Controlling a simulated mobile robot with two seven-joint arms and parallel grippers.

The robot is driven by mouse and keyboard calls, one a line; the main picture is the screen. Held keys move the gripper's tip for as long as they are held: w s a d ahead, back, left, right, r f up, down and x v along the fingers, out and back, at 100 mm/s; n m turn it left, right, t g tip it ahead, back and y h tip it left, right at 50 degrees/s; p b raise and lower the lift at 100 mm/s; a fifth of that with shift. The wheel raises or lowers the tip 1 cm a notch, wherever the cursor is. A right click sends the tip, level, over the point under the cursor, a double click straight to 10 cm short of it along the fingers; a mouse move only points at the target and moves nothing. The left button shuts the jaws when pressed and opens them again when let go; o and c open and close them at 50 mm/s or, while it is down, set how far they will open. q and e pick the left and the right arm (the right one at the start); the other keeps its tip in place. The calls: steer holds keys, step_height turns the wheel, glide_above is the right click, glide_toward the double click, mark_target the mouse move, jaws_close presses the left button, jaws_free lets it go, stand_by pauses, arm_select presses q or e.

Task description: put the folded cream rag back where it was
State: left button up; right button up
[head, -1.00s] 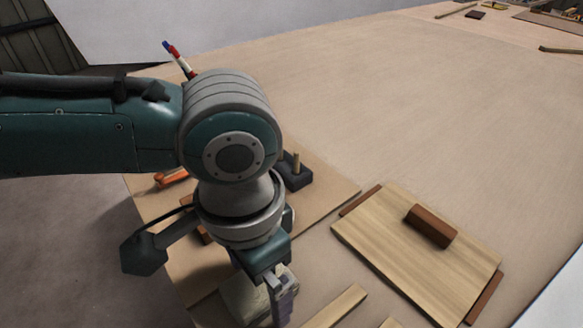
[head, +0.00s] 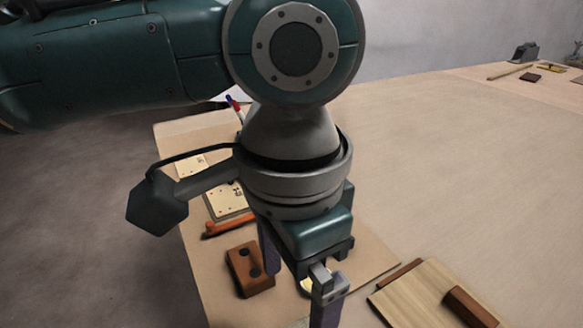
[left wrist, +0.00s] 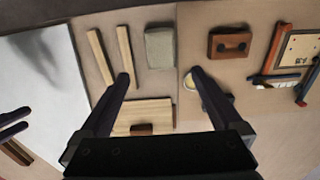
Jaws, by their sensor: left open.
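The folded cream rag (left wrist: 160,47), a pale greyish square, lies flat on the bench in the left wrist view, close beside the edge of a tan mat (left wrist: 205,65). It does not show in the head view now. My left gripper (head: 298,285) is open and empty above the bench. In the left wrist view its fingers (left wrist: 160,85) stand spread, with the rag beyond their tips. Two dark finger-like parts at the left edge of that view look like my right gripper (left wrist: 22,124); its opening is unclear.
Two wooden strips (left wrist: 101,60) lie left of the rag. A wooden board (head: 412,297) with a brown handle lies nearby. A brown block with two holes (head: 249,270), an orange tool (head: 229,227) and pale cards (head: 229,202) lie on the mat.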

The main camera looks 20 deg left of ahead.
arm_select(q)
steer(key=s+d+t+h, duration=0.1)
steer(key=s+d+h, duration=0.35)
steer(key=d, duration=0.25)
steer(key=s+a+f+n+t+y, duration=0.1)
steer(key=s+a, duration=0.3)
steer(key=a, duration=0.4)
steer(key=s+a+f+n+t+y, duration=0.1)
steer(key=s+a+n+y, duration=0.2)
steer(key=a, duration=0.5)
steer(key=shift+s+a+n+t, duration=0.2)
steer(key=shift+s+n+t, duration=0.15)
steer(key=shift+n, duration=0.45)
steer(key=shift+f, duration=0.1)
